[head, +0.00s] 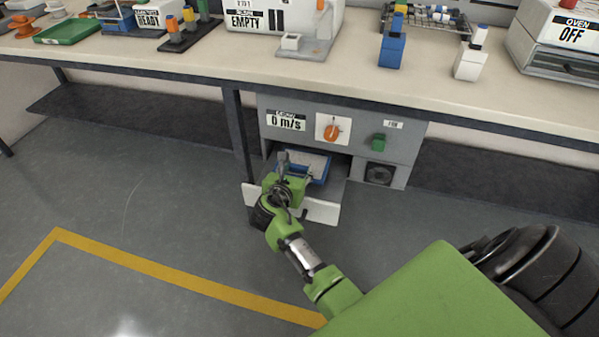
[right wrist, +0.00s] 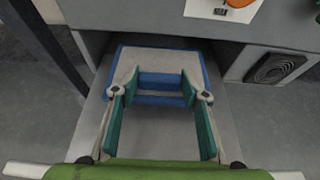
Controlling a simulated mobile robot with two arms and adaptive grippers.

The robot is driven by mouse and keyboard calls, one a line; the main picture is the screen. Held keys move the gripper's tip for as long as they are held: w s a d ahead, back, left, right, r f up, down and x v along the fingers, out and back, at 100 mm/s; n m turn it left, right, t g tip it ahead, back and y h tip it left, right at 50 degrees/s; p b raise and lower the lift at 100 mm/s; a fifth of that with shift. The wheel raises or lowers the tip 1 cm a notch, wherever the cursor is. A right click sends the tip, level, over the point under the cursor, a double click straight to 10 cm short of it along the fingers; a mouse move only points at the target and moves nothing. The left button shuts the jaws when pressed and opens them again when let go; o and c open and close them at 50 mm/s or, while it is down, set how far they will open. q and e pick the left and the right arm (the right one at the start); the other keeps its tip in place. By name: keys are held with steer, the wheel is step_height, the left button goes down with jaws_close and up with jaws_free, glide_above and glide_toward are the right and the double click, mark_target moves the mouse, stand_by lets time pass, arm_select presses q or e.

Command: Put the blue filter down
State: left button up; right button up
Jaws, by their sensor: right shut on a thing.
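The blue filter (head: 318,166) has a blue frame around a pale panel. It is at the open drawer (head: 318,210) of the grey cabinet under the bench. It also shows in the right wrist view (right wrist: 203,62), over the pale drawer floor; I cannot tell whether it rests on it. My right gripper (head: 288,163) reaches in over the drawer front. In the right wrist view its fingertips (right wrist: 162,84) are on either side of the blue near part of the filter, shut on it. My left gripper is not in view.
The grey cabinet (head: 350,122) has a "0 m/s" display, an orange knob (head: 332,132), a green switch (head: 378,142) and a fan grille (head: 379,174). The bench top (head: 350,72) overhangs it. A table leg (head: 238,135) stands just left of the drawer. The floor in front is clear.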

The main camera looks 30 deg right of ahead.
steer(key=shift+s+d+f+b, duration=0.1)
steer(key=shift+d+f+b, duration=0.2)
steer(key=shift+f+b, duration=0.3)
